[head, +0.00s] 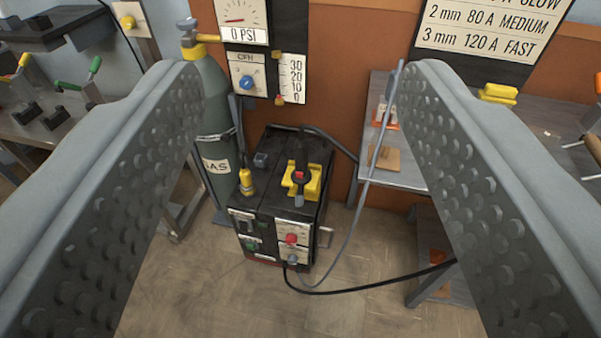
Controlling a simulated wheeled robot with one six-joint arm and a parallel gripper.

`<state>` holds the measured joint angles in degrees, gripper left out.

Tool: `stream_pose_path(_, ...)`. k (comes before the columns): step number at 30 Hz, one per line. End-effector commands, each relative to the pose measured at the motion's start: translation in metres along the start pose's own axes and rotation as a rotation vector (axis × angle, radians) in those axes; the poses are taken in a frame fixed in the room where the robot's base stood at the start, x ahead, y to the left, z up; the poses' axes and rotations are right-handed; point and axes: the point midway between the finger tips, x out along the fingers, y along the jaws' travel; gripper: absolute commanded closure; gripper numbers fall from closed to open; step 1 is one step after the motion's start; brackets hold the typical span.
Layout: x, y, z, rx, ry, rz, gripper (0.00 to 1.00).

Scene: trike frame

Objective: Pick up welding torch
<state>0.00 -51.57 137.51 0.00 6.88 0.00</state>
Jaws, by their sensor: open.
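What looks like the welding torch (299,174), a dark handle with a red button and a grey lower end, sits in a yellow holder (314,184) on top of the black welding machine (279,218). My gripper (302,75) is open and empty, its two studded grey fingers spread wide at the left and right of the view. The torch shows between the fingers, lower and farther away, and nothing touches it. The torch's underside is hidden in the holder.
A green gas cylinder (214,120) stands left of the machine, a grey shelf (408,172) right of it. A gauge panel (262,50) hangs behind. A grey hose (363,185) rises beside the right finger; a black cable (370,287) runs right. Floor in front is clear.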

Motion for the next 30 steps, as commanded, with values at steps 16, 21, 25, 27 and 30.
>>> stream_pose_path(16,0.001,0.000,0.000,0.000,0.000,0.000,0.43)
stream_pose_path(21,0.019,-0.001,0.009,0.003,-0.017,-0.004,0.43)
stream_pose_path(25,0.051,-0.003,0.025,0.010,-0.042,-0.009,0.43)
stream_pose_path(27,0.071,-0.004,0.036,0.014,-0.057,-0.011,0.43)
stream_pose_path(30,0.098,-0.006,0.053,0.019,-0.078,-0.013,0.43)
